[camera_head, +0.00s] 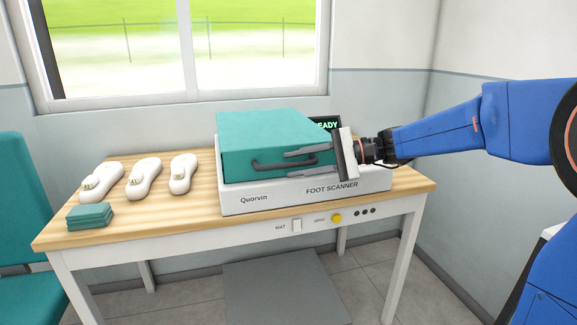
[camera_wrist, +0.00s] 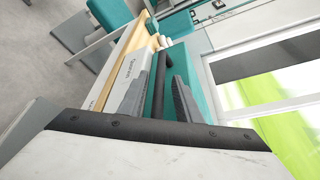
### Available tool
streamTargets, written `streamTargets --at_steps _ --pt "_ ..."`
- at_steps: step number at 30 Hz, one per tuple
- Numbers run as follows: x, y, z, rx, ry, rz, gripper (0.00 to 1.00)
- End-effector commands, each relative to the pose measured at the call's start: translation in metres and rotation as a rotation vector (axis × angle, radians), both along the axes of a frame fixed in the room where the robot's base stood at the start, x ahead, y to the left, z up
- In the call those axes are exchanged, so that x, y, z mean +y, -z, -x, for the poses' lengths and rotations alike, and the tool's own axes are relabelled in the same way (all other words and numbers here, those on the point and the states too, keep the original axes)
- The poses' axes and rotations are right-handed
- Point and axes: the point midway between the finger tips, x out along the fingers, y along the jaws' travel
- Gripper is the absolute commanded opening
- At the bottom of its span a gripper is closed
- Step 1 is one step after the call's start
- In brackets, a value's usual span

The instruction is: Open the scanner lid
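The foot scanner (camera_head: 285,197) is a white base on the table. Its teal lid (camera_head: 262,135) lies down over the base. A dark bar handle (camera_head: 268,165) runs along the lid's front face. My gripper (camera_head: 287,161) reaches in from the right, its two grey fingers apart, one above and one below the right part of the handle. In the wrist view the dark handle (camera_wrist: 160,72) runs between the fingers, with a gap visible at the right finger. Whether a finger touches it I cannot tell.
Several white foot-shaped pieces (camera_head: 144,179) and a stack of teal pads (camera_head: 89,216) are on the left of the wooden tabletop (camera_head: 190,215). A display reading "READY" (camera_head: 327,125) stands behind the lid. A switch (camera_head: 297,225) and a yellow button (camera_head: 337,218) are on the table front.

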Motion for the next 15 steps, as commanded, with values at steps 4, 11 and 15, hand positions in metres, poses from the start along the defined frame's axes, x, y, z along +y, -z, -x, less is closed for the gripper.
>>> streamTargets --at_steps 4,11,15 --pt "0.016 0.004 -0.001 0.0 -0.002 -0.001 0.31" --pt "0.025 0.005 -0.001 0.0 0.001 -0.001 0.31" --pt "0.025 0.006 -0.001 0.0 0.001 -0.001 0.31"
